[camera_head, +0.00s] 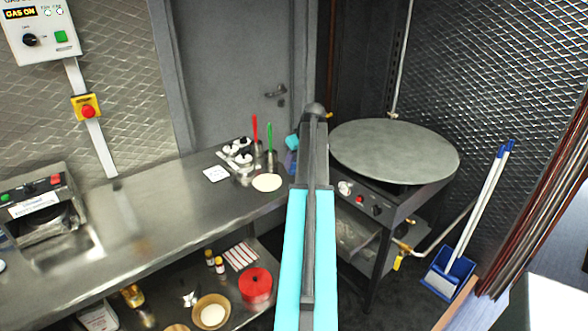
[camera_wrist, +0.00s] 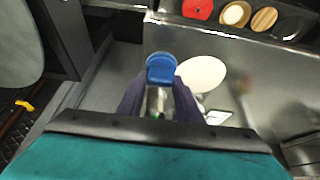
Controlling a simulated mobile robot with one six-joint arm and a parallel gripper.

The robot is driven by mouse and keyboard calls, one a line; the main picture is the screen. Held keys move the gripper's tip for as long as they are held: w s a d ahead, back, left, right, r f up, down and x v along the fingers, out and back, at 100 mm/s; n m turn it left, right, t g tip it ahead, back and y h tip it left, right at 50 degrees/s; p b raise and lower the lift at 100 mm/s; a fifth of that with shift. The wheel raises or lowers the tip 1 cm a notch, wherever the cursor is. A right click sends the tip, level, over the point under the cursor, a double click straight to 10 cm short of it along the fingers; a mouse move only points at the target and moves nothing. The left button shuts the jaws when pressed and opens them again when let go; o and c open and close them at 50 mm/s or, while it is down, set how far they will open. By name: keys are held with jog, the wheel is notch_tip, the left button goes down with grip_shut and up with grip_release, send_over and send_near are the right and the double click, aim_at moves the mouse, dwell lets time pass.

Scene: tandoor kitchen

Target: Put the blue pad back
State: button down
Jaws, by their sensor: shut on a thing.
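The blue pad (camera_wrist: 161,68) shows in the wrist view between the two dark fingers of my gripper (camera_wrist: 160,84), which is shut on it. My arm hides most of my gripper and the pad there. In the wrist view the pad is beside a pale round disc (camera_wrist: 203,74). I cannot tell whether the pad touches the counter.
Steel pots with a red-handled (camera_head: 255,130) and a green-handled utensil (camera_head: 270,137) stand near my gripper. The pale disc (camera_head: 267,182) and a white card (camera_head: 216,174) lie on the counter. A large round griddle (camera_head: 395,150) stands to the right. The counter's middle is clear.

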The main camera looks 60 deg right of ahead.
aim_at(295, 165)
jog(key=shift+f+p, duration=0.7)
jog(key=shift+f, duration=1.05)
jog(key=shift+f, duration=0.15)
jog(key=c, duration=1.3)
grip_release()
jog(key=shift+o, duration=0.2)
jog(key=shift+r, duration=0.25)
jog(key=b+v, duration=0.2)
jog(key=v, duration=0.9)
jog(key=shift+s+r+b, duration=0.15)
jog(key=shift+r+b, duration=0.15)
jog(key=shift+r, duration=0.1)
jog(key=shift+a, duration=0.1)
